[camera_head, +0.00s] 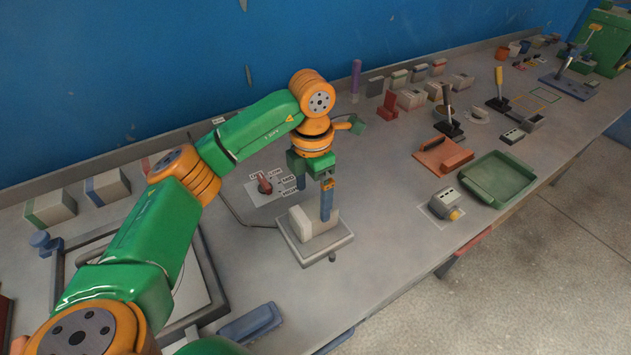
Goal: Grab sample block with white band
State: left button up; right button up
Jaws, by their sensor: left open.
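A pale grey block (318,228) lies on a small square grey platform (322,250) near the middle of the bench. Its left part looks whiter, which may be the white band; I cannot tell for sure. My left gripper (313,203) is open and points down at the block, with one blue finger behind it and one at its right side. The near finger hides part of the block. I cannot tell if the fingers touch it. My right gripper is not in view.
A red knob (265,185) on a labelled plate sits behind the platform. Blocks with a green band (51,208) and a blue band (107,187) stand at the left back.

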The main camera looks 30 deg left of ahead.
aim_at(313, 208)
pick_arm(q)
jog(key=shift+w+a+f, duration=0.1)
jog(key=shift+w+a, duration=0.1)
jog(key=shift+w, duration=0.2)
jog(key=shift+s+f+p, duration=0.1)
jog(key=shift+f+p, duration=0.2)
jog(key=shift+s+d+f+p, duration=0.2)
jog(key=shift+s+f+p, duration=0.15)
jog(key=shift+f+p, duration=0.2)
jog(key=shift+s+d+f+p, duration=0.2)
jog(key=shift+s+f+p, duration=0.2)
jog(key=shift+f, duration=0.1)
notch_tip(313, 208, down, 3)
jog(key=shift+p, duration=0.3)
jog(key=shift+w+f, duration=0.3)
jog(key=shift+f, duration=0.1)
jog(key=shift+s+r, duration=0.1)
jog(key=c, duration=1.5)
grip_shut()
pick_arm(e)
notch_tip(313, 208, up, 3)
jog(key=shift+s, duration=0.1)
